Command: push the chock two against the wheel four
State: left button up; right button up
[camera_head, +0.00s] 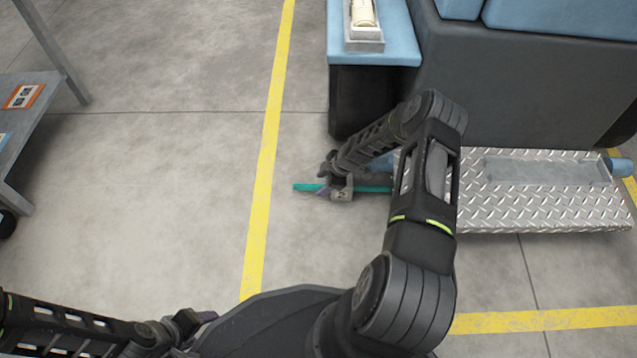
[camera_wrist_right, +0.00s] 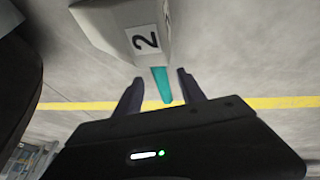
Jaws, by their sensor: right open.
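Chock two is a pale wedge marked "2" in the right wrist view (camera_wrist_right: 125,32); it also shows small on the floor in the head view (camera_head: 343,190). A teal bar (camera_head: 306,187) runs by it, and its end (camera_wrist_right: 162,88) lies between my right fingers. My right gripper (camera_head: 326,179) is open, low beside the chock; in the wrist view its fingers (camera_wrist_right: 160,76) stand apart, either side of the bar. A black wheel-like form (camera_head: 350,105) sits under the blue fender, without a readable number. My left gripper (camera_head: 193,322) is at the lower left, its jaws unclear.
A diamond-plate step (camera_head: 540,215) sticks out from the blue and grey vehicle (camera_head: 520,85), right of my right forearm. A grey cart (camera_head: 45,95) stands at the far left. Floor around the yellow line (camera_head: 262,190) is clear.

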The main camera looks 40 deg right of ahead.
jog(key=p+v, duration=0.3)
jog(key=v, duration=0.5)
jog(key=shift+f, duration=0.1)
